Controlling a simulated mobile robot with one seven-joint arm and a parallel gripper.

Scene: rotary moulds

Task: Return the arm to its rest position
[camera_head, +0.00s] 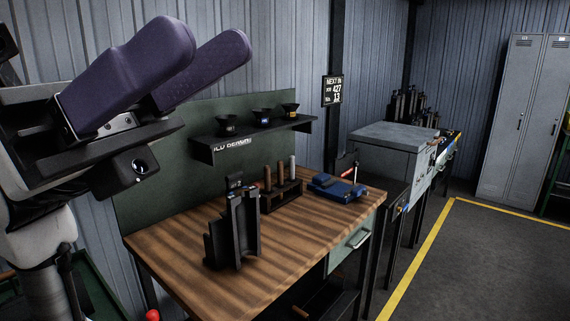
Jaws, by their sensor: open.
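My gripper (220,65) is raised at the upper left of the head view. Its two purple padded fingers are apart, with nothing seen between them. They point up and to the right. The gripper is close to the camera and appears in front of the wall and the bench's green back panel, touching neither as far as I can see. My arm runs down from it along the left edge; its lower part is cut off by the frame.
A wooden workbench (180,247) carries a dark stepped mould block (232,232), a tool rack (281,197) and a blue vise-like tool (337,188). A black shelf (255,138) holds three dark cups. A grey cabinet (392,150) stands behind. Floor at right is clear near lockers (520,115).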

